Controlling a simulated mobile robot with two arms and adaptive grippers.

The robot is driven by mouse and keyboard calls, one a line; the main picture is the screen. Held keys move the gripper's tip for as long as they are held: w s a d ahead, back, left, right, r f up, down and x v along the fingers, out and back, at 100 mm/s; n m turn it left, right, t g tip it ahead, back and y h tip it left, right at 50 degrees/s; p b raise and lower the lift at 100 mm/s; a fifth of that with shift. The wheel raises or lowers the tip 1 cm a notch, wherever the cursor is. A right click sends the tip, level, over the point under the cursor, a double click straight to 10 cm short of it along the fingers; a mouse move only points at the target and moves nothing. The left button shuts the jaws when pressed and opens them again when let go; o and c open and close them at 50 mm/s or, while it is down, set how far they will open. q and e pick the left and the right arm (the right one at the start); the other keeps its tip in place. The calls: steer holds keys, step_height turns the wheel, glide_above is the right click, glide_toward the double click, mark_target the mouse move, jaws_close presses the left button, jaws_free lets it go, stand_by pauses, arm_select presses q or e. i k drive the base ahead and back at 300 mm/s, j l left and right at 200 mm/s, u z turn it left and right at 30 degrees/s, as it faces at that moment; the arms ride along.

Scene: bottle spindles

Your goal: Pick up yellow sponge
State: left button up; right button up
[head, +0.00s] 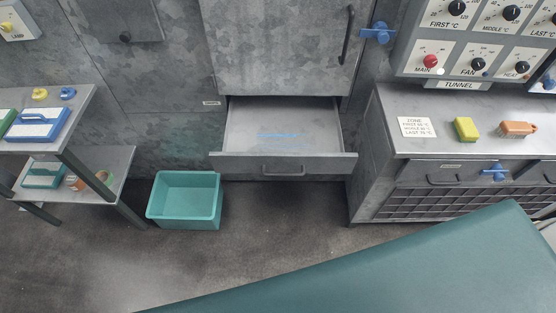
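The yellow sponge (466,130) is a small block lying on the grey metal counter (385,107) at the right, below the control panel. It sits between a white label card (416,127) on its left and an orange-brown brush-like block (518,129) on its right, apart from both. Neither of my grippers shows in the head view.
An open, empty-looking drawer (230,161) juts out in the middle. A teal bin (184,223) stands on the floor left of it. A shelf unit (80,98) with small items is at the left. A blue valve handle (494,172) sticks out from the counter front.

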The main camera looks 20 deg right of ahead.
mark_target(464, 130)
steer(key=z, duration=1.9)
